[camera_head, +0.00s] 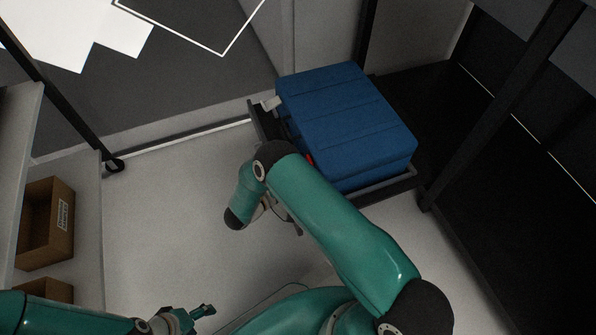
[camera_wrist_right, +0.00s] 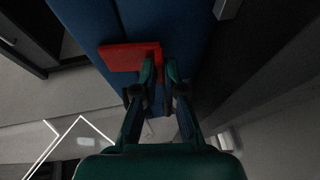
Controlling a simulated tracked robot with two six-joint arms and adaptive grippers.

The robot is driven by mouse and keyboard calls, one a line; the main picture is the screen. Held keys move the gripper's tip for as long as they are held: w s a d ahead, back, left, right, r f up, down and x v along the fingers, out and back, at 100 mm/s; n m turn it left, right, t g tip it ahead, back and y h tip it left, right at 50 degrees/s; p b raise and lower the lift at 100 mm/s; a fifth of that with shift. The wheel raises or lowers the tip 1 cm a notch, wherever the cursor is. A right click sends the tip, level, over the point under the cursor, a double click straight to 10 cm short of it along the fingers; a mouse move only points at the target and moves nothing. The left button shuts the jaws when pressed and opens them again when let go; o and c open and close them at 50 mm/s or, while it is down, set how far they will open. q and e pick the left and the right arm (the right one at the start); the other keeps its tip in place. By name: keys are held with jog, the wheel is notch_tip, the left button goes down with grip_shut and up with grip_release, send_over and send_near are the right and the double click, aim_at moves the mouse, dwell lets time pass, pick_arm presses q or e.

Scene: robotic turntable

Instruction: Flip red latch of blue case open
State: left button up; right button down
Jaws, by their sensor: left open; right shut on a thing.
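The blue case (camera_head: 345,120) sits in a dark tray at the upper middle of the head view. Its red latch (camera_head: 310,159) shows as a small red spot, mostly hidden by my right arm. In the right wrist view, the latch (camera_wrist_right: 124,57) is a red, L-shaped piece on the blue case (camera_wrist_right: 80,18). My right gripper (camera_wrist_right: 160,66) is shut on the latch's right end. In the head view, the right fingers are largely hidden by the arm. My left gripper (camera_head: 203,311) is open and empty at the bottom left, far from the case.
The dark tray (camera_head: 384,187) has a raised rim around the case. Black frame posts (camera_head: 487,100) stand to the right. Shelves with brown boxes (camera_head: 47,222) are at the left. The light floor (camera_head: 170,205) between shelves and tray is clear.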

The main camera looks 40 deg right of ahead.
notch_tip(320, 180, up, 7)
jog(key=a+m+t+y+p, duration=0.1)
jog(key=a+m+y+p, duration=0.1)
jog(key=y+p, duration=1)
jog(key=shift+w+m+p, duration=0.15)
jog(key=shift+m+p, duration=0.35)
jog(key=shift+p, duration=1.8)
jog(key=c, duration=1.3)
grip_release()
jog(key=shift+o, duration=0.2)
jog(key=v, duration=1.2)
jog(key=shift+d, duration=0.2)
